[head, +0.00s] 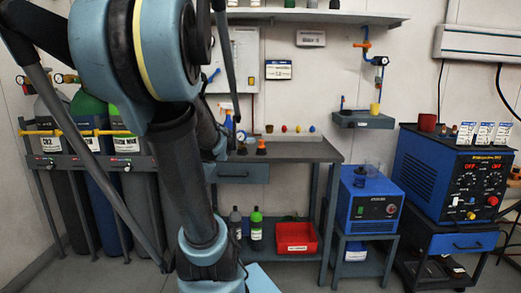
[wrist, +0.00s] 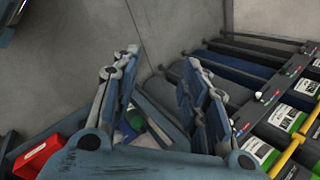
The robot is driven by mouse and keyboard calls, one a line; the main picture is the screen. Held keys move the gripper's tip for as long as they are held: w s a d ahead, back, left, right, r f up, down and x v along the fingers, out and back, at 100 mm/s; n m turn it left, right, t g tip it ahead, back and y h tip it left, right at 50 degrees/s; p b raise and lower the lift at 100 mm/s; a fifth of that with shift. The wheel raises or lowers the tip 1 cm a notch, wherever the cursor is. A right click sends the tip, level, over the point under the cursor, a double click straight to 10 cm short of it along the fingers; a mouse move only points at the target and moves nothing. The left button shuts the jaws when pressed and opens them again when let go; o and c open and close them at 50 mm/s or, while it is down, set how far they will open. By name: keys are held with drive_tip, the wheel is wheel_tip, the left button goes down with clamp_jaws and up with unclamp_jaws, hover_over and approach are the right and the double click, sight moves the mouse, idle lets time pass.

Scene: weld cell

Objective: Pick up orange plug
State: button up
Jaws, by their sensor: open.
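Small items lie on the grey workbench (head: 300,150) in the head view. Small red (head: 284,128) and yellow (head: 297,128) pieces lie along the back. I cannot tell for sure which is the orange plug. My gripper (wrist: 160,62) shows in the wrist view with its fingers spread and nothing held. It points toward the gas cylinder side, away from the bench top. No plug shows in the wrist view.
Gas cylinders (head: 87,170) stand in a rack at left. A red bin (head: 296,238) and bottles sit on the bench's lower shelf. A blue chiller (head: 368,205) and blue welding machine (head: 450,175) stand right. A wall shelf (head: 300,15) overhangs the bench.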

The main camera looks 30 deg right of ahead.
drive_tip(key=w+d+r+m+t+y, duration=0.1)
drive_tip(key=w+d+r+m+t, duration=0.2)
drive_tip(key=w+d+m, duration=0.55)
drive_tip(key=m+t+h, duration=0.2)
drive_tip(key=m+t, duration=0.8)
drive_tip(key=m, duration=0.3)
approach(261, 143)
drive_tip(key=x, duration=0.7)
drive_tip(key=d+x, duration=0.1)
drive_tip(key=x, duration=0.2)
drive_tip(key=shift+w+a+f, duration=0.1)
drive_tip(key=shift+w+f, duration=0.25)
drive_tip(key=shift+w, duration=0.15)
drive_tip(key=c, duration=0.7)
